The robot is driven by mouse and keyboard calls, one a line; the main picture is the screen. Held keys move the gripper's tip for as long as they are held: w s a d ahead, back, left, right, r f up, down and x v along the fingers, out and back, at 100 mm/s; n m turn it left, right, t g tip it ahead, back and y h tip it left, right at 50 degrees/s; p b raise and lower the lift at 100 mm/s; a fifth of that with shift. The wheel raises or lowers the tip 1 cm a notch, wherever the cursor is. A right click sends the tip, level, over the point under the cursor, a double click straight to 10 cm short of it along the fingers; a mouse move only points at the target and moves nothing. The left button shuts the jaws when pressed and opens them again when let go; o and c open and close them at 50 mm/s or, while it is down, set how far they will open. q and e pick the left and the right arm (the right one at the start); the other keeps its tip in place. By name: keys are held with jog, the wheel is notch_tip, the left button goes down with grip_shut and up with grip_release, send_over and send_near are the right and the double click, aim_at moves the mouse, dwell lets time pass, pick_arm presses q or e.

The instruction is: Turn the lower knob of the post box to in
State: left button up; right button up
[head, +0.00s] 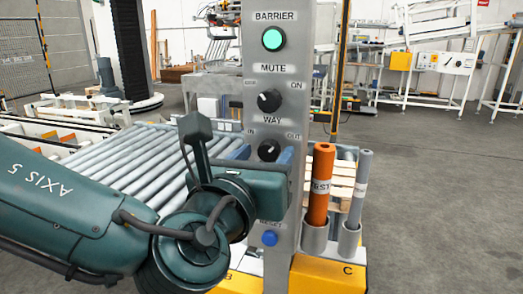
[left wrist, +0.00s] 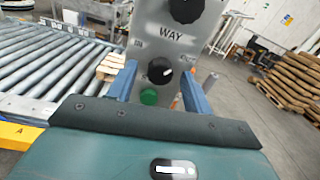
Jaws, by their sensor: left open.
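The grey post box (head: 285,75) stands upright in the middle of the head view. Its lower knob (head: 268,150), black and round, sits under the WAY label with IN at its left and OUT at its right. The knob's white mark seems to point up and right, towards OUT. My left gripper (head: 262,156) is open, with its blue fingers on either side of the lower knob. In the left wrist view the knob (left wrist: 160,71) shows between the fingertips (left wrist: 159,82), with gaps visible; contact cannot be told. My right gripper is not in view.
Above are the black MUTE knob (head: 269,101) and green BARRIER lamp (head: 273,40). A blue RESET button (head: 269,238) is below. A green round part (left wrist: 149,96) sits under the lower knob. An orange tube (head: 320,185) stands close at right. A roller conveyor (head: 135,165) lies left.

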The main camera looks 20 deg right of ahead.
pick_arm(q)
jog(key=shift+c, duration=0.5)
jog(key=c, duration=0.9)
jog(key=shift+o, duration=0.2)
